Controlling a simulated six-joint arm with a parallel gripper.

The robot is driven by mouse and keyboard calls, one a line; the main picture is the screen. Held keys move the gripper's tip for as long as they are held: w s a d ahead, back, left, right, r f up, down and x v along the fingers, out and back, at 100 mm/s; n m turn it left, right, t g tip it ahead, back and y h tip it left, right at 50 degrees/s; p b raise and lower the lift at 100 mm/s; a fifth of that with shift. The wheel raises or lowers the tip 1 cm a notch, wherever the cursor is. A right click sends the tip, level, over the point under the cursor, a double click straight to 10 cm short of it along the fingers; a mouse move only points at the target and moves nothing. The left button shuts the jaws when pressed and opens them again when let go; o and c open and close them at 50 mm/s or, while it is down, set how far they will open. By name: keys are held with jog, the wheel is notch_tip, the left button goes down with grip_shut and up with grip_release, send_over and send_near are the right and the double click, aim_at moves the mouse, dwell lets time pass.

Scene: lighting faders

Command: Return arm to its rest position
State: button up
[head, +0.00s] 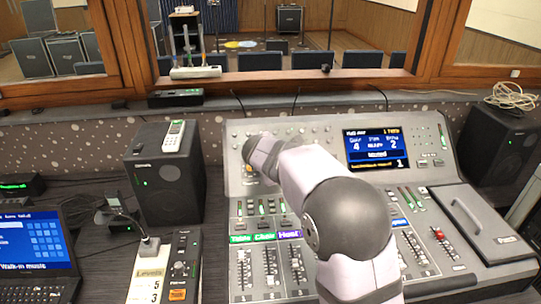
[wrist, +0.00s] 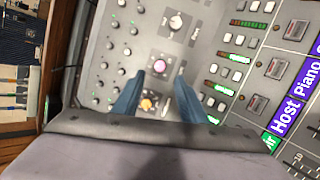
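My gripper (wrist: 160,74) shows in the wrist view as two blue-grey fingers standing apart, with nothing held between them. It is over the upper left part of the grey lighting console (head: 440,170). I cannot tell how far above the panel the fingertips are. In the head view my pale arm reaches across the console, and its wrist and links hide the fingers and part of the panel.
A black speaker (head: 165,175) with a white remote (head: 174,136) on top stands left of the console. A laptop (head: 38,250) and a microphone unit (head: 150,262) are at the front left. Another speaker (head: 497,150) stands at the right. A wood-framed window is behind.

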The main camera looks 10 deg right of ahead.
jog(key=s+d+f+m+g+p, duration=0.1)
jog(key=s+d+m, duration=0.1)
jog(key=s, duration=0.4)
jog(key=s+d+f+m+g+p, duration=0.1)
jog(key=s+d+f+m+g, duration=0.1)
jog(key=s+m, duration=0.2)
jog(key=s+d+f+m+g+p, duration=0.1)
jog(key=s+d+m+g, duration=0.1)
jog(key=s, duration=0.5)
jog(key=shift+s+d+f+m+p, duration=0.15)
jog(key=shift+s+d+m+p, duration=0.2)
jog(key=shift+m, duration=0.35)
jog(key=s+m, duration=0.1)
jog(key=s, duration=0.2)
jog(key=s+f+m+g+p, duration=0.1)
jog(key=s, duration=0.2)
jog(key=s+m+g+y, duration=0.1)
jog(key=s+m, duration=0.1)
jog(key=s, duration=0.1)
jog(key=shift+s+d+f, duration=0.25)
jog(key=shift+d+f, duration=0.05)
jog(key=shift+f, duration=0.05)
jog(key=s+a+f+m+g+y+p, duration=0.1)
jog(key=s+m, duration=0.5)
jog(key=s, duration=0.6)
jog(key=shift+a+f+g+y+p, duration=0.3)
jog(key=shift+f+g+y+p, duration=0.1)
jog(key=shift+f+g, duration=0.25)
jog(key=shift+r, duration=0.1)
